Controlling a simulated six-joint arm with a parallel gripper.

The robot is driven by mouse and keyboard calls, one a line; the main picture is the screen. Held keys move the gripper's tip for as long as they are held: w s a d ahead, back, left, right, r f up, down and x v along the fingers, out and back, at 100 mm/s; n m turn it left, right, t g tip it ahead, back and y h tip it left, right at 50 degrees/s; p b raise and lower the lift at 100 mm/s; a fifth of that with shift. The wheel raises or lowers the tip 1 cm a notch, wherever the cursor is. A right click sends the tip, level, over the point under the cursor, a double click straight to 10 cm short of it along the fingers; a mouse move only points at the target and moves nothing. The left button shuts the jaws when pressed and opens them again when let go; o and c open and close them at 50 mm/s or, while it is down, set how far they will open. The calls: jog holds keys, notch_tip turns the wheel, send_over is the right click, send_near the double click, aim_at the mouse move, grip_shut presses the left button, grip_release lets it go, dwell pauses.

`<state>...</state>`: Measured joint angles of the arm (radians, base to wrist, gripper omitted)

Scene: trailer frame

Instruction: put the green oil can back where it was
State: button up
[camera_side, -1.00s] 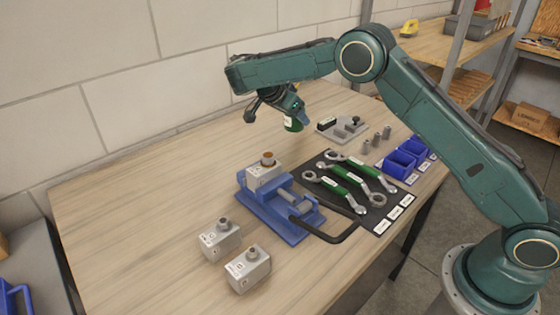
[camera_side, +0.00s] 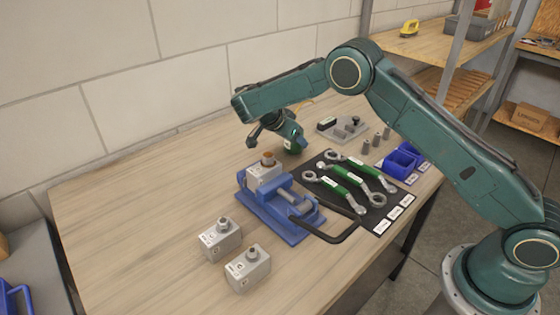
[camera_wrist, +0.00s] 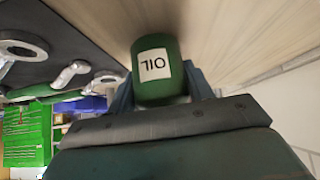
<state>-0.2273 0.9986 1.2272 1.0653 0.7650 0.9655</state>
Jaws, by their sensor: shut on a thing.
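The green oil can (camera_wrist: 158,85) with a white "OIL" label is held between the fingers of my gripper (camera_wrist: 160,95) in the wrist view. In the side view the can (camera_side: 291,147) shows partly below my gripper (camera_side: 294,140), low over the table behind the tool mat. The gripper hides much of the can there. I cannot tell whether its base touches the wooden table (camera_side: 150,190).
A blue vise (camera_side: 275,205) clamps a grey block (camera_side: 264,174). Two more grey blocks (camera_side: 220,240) stand in front. Green-handled wrenches (camera_side: 350,185) lie on a black mat (camera_side: 380,225). The table's left is clear.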

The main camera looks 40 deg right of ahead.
jog(key=shift+f, duration=0.3)
jog(key=shift+f, duration=0.1)
jog(key=o, duration=1)
jog(key=shift+c, duration=0.2)
jog(key=v, duration=0.7)
jog(key=shift+a+r, duration=0.2)
jog(key=shift+r, duration=0.05)
jog(key=shift+r, duration=0.1)
